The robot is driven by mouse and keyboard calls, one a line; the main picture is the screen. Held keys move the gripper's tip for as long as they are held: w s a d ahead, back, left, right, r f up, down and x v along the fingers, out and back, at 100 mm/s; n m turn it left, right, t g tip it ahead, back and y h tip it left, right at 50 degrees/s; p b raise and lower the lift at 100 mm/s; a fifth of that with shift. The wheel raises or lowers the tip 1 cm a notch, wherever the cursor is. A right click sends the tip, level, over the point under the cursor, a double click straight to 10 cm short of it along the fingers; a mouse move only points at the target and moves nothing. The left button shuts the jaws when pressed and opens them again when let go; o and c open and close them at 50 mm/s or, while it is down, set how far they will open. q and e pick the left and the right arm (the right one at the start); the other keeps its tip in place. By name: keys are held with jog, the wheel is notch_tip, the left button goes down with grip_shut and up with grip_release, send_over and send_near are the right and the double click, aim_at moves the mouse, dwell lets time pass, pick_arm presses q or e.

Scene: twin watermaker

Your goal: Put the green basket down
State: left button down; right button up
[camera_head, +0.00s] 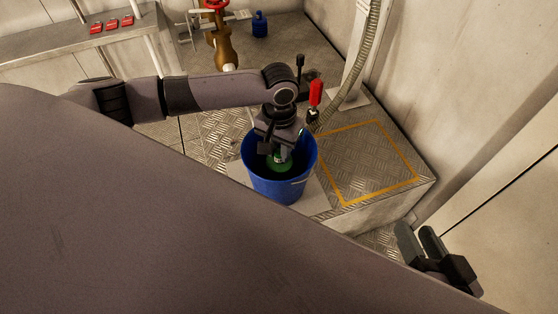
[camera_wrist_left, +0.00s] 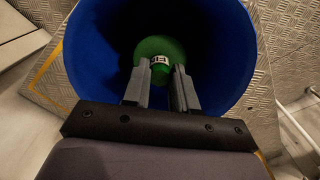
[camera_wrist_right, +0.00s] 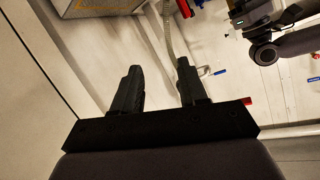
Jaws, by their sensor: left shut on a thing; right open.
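The green basket (camera_head: 281,166) is inside a blue bucket (camera_head: 282,189), low in it. In the left wrist view the basket (camera_wrist_left: 153,48) looks like a round green disc with a pale piece and a small green part between my fingertips. My left gripper (camera_head: 280,150) reaches down into the bucket and is shut on the basket's upper part; its fingers also show in the left wrist view (camera_wrist_left: 161,82). The basket's underside is hidden, so I cannot tell whether it touches the bucket's bottom. My right gripper (camera_head: 418,238) is open and empty, away from the bucket.
The bucket stands on a metal platform. A yellow-outlined square (camera_head: 370,160) to its right is clear. A red-handled lever (camera_head: 315,92) and a ribbed hose (camera_head: 357,75) are behind it. A brown valve body (camera_head: 221,48) and a blue bottle (camera_head: 260,24) stand farther back.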

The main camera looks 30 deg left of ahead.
aim_at(279, 160)
pick_arm(q)
notch_tip(279, 160, down, 4)
jog(key=shift+r+b, duration=0.1)
jog(key=shift+b, duration=0.6)
jog(key=shift+f, duration=0.25)
jog(key=shift+r, duration=0.1)
pick_arm(e)
jog(key=shift+s+d+f+t, duration=0.1)
jog(key=shift+d+t, duration=0.4)
pick_arm(q)
jog(key=c, duration=0.9)
grip_release()
